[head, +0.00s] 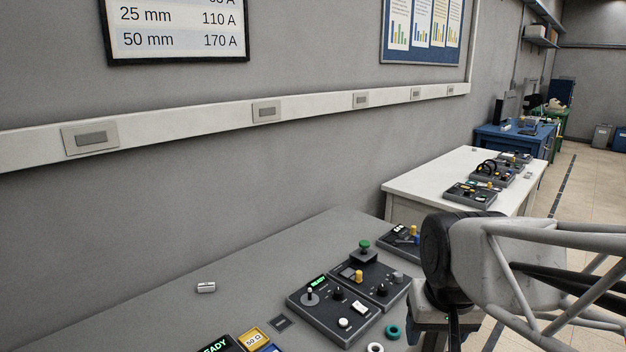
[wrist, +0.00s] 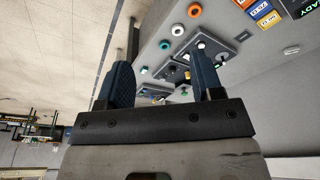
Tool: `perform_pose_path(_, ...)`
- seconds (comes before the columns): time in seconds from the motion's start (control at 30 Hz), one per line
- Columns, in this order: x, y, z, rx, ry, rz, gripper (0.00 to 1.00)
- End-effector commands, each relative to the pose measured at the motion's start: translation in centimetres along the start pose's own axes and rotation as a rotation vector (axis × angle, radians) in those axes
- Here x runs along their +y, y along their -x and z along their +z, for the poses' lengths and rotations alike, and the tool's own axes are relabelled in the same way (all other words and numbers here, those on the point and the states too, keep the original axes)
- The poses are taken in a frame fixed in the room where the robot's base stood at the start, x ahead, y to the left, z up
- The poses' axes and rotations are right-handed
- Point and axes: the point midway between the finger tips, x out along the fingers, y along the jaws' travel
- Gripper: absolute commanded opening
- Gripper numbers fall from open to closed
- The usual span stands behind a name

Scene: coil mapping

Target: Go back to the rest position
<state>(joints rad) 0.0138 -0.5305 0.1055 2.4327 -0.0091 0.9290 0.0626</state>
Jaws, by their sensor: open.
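My gripper (wrist: 160,88) shows in the wrist view with its two dark blue fingers spread apart and nothing between them. Beyond the fingers lie the grey table and its control panels, some distance away. In the head view my arm comes in from the right, over the right edge of the grey table (head: 150,320). The fingers themselves are hidden or out of the frame there. A dark control panel (head: 325,325) with a lit READY display, a lever and knobs stands on the table. Another panel with a green mushroom button (head: 364,244) stands behind it.
A teal ring (head: 392,332) and a white ring (head: 375,348) lie near the table's front edge. An orange ring (wrist: 194,11) shows in the wrist view. A small metal cylinder (head: 206,287) lies at the left. A white table (head: 430,180) with more panels stands behind. The table's left part is clear.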

Motion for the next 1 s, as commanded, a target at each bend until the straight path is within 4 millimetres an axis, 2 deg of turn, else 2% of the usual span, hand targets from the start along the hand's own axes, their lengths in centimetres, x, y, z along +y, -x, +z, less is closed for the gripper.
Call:
perform_pose_path(0.1, 0.1, 0.2, 2.6, 0.013, 0.021, -0.001, 0.60)
perform_pose_path(0.33, 0.2, 0.3, 5.6, 0.026, 0.047, -0.001, 0.60)
perform_pose_path(0.5, 0.2, 0.2, 6.2, 0.027, 0.052, -0.001, 0.60)
perform_pose_path(1.0, 0.2, 0.2, 6.2, 0.027, 0.052, -0.001, 0.60)
